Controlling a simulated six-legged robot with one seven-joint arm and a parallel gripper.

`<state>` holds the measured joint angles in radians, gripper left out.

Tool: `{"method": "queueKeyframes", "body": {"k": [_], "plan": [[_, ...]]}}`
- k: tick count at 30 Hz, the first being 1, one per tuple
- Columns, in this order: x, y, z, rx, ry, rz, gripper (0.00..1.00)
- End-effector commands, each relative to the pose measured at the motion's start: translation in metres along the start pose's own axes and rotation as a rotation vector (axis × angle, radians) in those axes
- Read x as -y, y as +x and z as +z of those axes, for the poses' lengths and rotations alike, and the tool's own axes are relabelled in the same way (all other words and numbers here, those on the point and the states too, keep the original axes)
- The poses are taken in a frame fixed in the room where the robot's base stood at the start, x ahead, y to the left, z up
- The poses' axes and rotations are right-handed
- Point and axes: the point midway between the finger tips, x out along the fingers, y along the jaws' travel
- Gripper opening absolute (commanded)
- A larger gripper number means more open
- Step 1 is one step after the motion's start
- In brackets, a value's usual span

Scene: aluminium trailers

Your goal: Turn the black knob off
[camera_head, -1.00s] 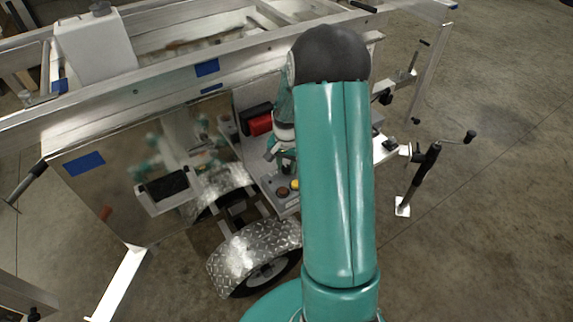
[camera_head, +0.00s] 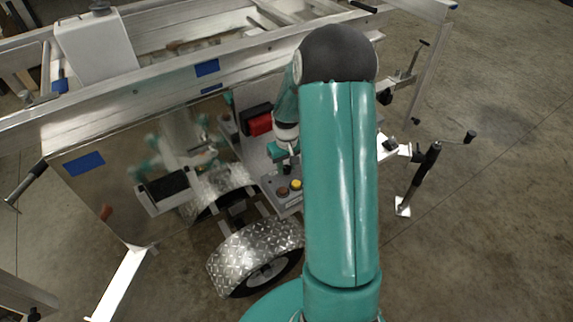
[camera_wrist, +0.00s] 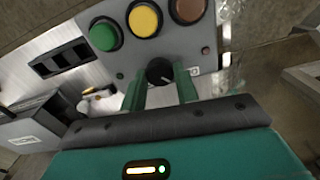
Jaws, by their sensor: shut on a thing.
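The black knob (camera_wrist: 159,70) sits on a grey control panel (camera_wrist: 206,57), below a row of buttons in the wrist view. A light pointer mark shows on its face. My gripper (camera_wrist: 160,80) has its two green fingers on either side of the knob and is shut on it. In the head view my gripper (camera_head: 285,160) reaches down to the panel (camera_head: 290,203), and my own arm hides part of it. There the knob shows only as a dark spot at the fingertips.
Beside the knob are a green button (camera_wrist: 103,36), a yellow button (camera_wrist: 144,18) and a brown button (camera_wrist: 187,9). A diamond-plate fender (camera_head: 254,255) lies in front of the panel. Open floor is at right.

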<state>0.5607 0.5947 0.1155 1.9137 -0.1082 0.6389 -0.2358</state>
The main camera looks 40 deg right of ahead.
Motion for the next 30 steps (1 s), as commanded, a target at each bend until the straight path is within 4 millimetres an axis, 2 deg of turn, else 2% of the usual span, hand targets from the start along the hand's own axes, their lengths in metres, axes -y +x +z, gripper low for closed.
{"method": "queueKeyframes", "body": {"k": [9,22,23,25,26,30], "plan": [[0.0001,0.0,0.0004,0.001,-0.092,0.0,0.07],[0.0,0.0,0.0003,0.001,-0.102,0.0,0.07],[0.0,0.0,0.0003,0.001,-0.101,0.0,0.34],[0.0,0.0,0.0003,0.001,-0.101,0.0,0.48],[0.0,0.0,0.0003,0.001,-0.101,0.0,0.52],[0.0,0.0,0.0002,0.001,-0.1,0.0,0.52]]}}
